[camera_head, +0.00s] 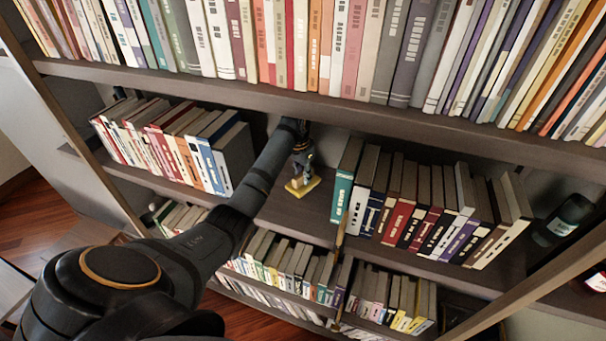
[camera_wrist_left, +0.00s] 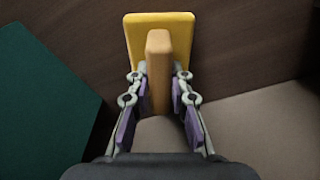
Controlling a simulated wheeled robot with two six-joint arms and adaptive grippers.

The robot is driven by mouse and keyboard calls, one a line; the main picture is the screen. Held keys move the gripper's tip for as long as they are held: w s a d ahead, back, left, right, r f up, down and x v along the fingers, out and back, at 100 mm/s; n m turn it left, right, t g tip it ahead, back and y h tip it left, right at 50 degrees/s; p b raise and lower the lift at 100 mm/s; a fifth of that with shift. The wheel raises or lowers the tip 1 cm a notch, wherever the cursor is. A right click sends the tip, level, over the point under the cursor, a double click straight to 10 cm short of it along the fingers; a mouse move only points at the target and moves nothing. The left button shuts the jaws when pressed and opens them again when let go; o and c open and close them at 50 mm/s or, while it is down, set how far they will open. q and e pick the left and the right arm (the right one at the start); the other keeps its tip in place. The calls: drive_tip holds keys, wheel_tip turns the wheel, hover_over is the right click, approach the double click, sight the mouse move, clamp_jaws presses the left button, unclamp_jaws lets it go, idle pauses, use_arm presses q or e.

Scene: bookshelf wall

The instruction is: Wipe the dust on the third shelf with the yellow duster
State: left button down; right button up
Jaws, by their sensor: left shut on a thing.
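The yellow duster (camera_head: 299,190) is at the bare gap between two groups of books on the middle shelf (camera_head: 310,214). My left gripper (camera_head: 302,171) reaches in from the left above it. In the left wrist view the duster shows as a flat yellow plate (camera_wrist_left: 184,24) with a tan upright handle (camera_wrist_left: 158,60). The fingers of my left gripper (camera_wrist_left: 159,85) are shut on that handle, one on each side. The duster's underside is hidden, and whether it touches the shelf is hard to tell. I cannot make out dust. My right gripper is not in view.
Left of the gap stand leaning books (camera_head: 180,150). Right of it a teal book (camera_head: 340,198) starts another row. A dark bottle (camera_head: 567,216) stands at the far right. A full shelf board (camera_head: 330,108) hangs above; books also fill the shelf below.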

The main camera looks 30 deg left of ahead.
use_arm(q)
drive_tip(key=shift+f, duration=0.15)
drive_tip(key=shift+w+d, duration=0.25)
drive_tip(key=shift+d, duration=0.8)
drive_tip(key=shift+w+d, duration=0.25)
drive_tip(key=shift+d, duration=0.75)
drive_tip(key=shift+s+a, duration=0.1)
drive_tip(key=shift+a, duration=0.1)
drive_tip(key=shift+s+a, duration=0.2)
drive_tip(key=shift+a, duration=0.8)
drive_tip(key=shift+s+a, duration=0.2)
drive_tip(key=shift+a, duration=0.75)
drive_tip(key=shift+d+r, duration=0.1)
drive_tip(key=shift+r, duration=3)
